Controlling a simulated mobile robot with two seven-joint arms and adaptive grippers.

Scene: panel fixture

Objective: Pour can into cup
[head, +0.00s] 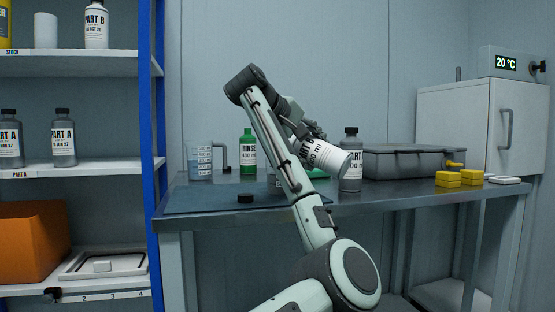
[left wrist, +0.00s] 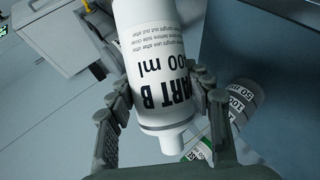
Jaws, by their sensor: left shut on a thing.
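My left gripper (head: 308,132) is shut around a white PART B bottle (head: 330,158), held tilted above the bench. In the left wrist view, the gripper (left wrist: 158,100) has a finger on each side of the bottle (left wrist: 155,60). Its narrow neck points to the lower part of that view and shows no black cap. In the head view my arm hides the neck. A clear cup with volume marks (left wrist: 243,98) shows right of the bottle in the left wrist view. No stream of liquid shows.
A blue-marked jug (head: 200,161), a green RINSE bottle (head: 248,153) and a grey PART A bottle (head: 351,160) stand on the bench (head: 420,190). A black disc (head: 245,198) lies on the mat. A grey case (head: 412,160) and yellow blocks (head: 447,179) are at right.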

